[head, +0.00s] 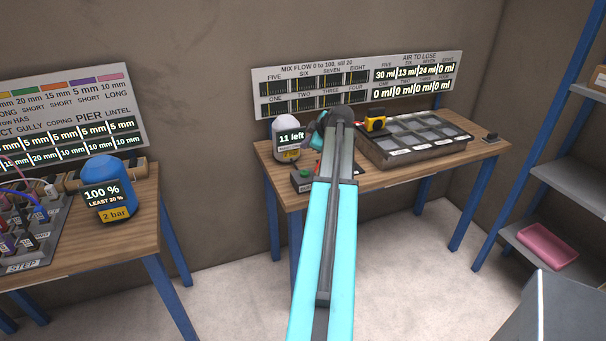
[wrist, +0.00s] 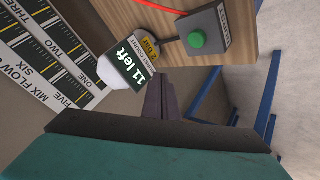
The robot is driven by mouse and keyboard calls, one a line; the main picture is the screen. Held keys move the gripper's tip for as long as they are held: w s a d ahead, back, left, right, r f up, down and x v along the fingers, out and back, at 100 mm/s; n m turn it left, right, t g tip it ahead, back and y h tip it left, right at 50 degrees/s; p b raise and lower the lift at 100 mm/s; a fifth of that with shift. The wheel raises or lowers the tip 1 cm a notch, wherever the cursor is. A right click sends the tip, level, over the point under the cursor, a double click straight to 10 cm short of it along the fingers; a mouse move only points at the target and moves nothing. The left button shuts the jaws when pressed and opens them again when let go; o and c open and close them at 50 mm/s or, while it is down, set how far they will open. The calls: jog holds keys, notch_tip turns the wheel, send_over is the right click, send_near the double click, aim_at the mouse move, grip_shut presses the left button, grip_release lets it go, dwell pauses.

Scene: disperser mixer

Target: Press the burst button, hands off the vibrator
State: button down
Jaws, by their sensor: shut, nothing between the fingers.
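The green button (wrist: 197,40) sits on a small grey box with a partly readable label, near the table edge. The box (head: 304,180) shows left of my arm in the head view. My gripper (wrist: 160,84) is shut and empty, its dark fingers apart from the button and appearing just beside the white-domed unit (wrist: 120,68) reading "11 left". In the head view my arm hides the fingertips. That unit (head: 287,140) stands behind the button box. A yellow and black block (head: 375,123) is at the tray's back left; I cannot tell whether it is the vibrator.
A grey compartment tray (head: 372,157) fills the table's middle. A red cable (wrist: 265,15) runs from the button box. A display panel (head: 357,84) stands behind. A blue "100 %" unit (head: 107,188) is on the left table. Shelves with a pink tray (head: 547,244) stand right.

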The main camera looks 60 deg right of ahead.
jog(key=b, duration=0.2)
send_over(307, 173)
jog(key=shift+a+f, duration=0.1)
jog(key=shift+f, duration=2.65)
jog(key=shift+w+f+b, duration=0.1)
jog(key=shift+f+b, duration=0.8)
jog(key=shift+f, duration=0.5)
jog(key=shift+f+b, duration=1)
jog(key=shift+b, duration=0.15)
jog(key=shift+r, duration=1)
jog(key=shift+r+p, duration=0.9)
jog(key=shift+r, duration=1.6)
